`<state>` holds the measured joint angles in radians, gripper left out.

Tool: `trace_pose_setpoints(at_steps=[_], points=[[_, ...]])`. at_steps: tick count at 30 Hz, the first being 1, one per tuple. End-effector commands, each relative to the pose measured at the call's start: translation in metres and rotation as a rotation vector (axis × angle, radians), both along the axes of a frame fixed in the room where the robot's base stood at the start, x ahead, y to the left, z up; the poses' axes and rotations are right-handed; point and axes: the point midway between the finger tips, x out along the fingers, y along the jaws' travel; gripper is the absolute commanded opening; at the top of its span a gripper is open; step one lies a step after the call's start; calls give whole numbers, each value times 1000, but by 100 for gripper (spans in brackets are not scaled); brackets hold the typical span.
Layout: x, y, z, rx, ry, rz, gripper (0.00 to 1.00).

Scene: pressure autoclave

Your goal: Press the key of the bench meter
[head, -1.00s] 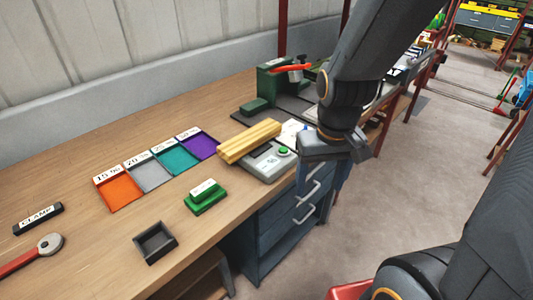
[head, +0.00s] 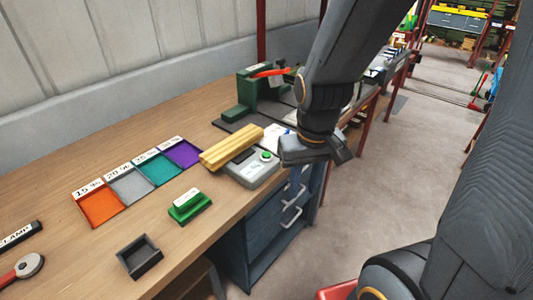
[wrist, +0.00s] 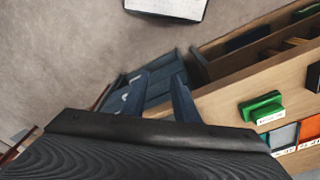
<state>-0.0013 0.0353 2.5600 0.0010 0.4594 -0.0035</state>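The bench meter (head: 252,174) is a grey box near the front edge of the wooden bench. A round green key (head: 266,156) sits on its top. A yellow ribbed block (head: 231,147) lies across the meter's left and back part, hiding some of it. I cannot make out the meter in the wrist view.
A green block with a label (head: 189,206) and a dark open box (head: 139,257) stand left of the meter. Coloured trays (head: 100,209) lie behind them. A green fixture with a red lever (head: 262,88) stands beyond. Blue drawers (head: 270,232) are below the bench.

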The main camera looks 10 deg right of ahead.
Motion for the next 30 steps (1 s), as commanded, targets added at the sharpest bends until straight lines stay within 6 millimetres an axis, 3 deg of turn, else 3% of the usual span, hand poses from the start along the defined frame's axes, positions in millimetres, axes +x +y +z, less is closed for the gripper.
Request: trace_pose_setpoints(at_steps=[1,4,5,30], points=[[0,0,0,0,0,0,18],[0,0,0,0,0,0,1],[0,0,0,0,0,0,0],[0,0,0,0,0,0,0]])
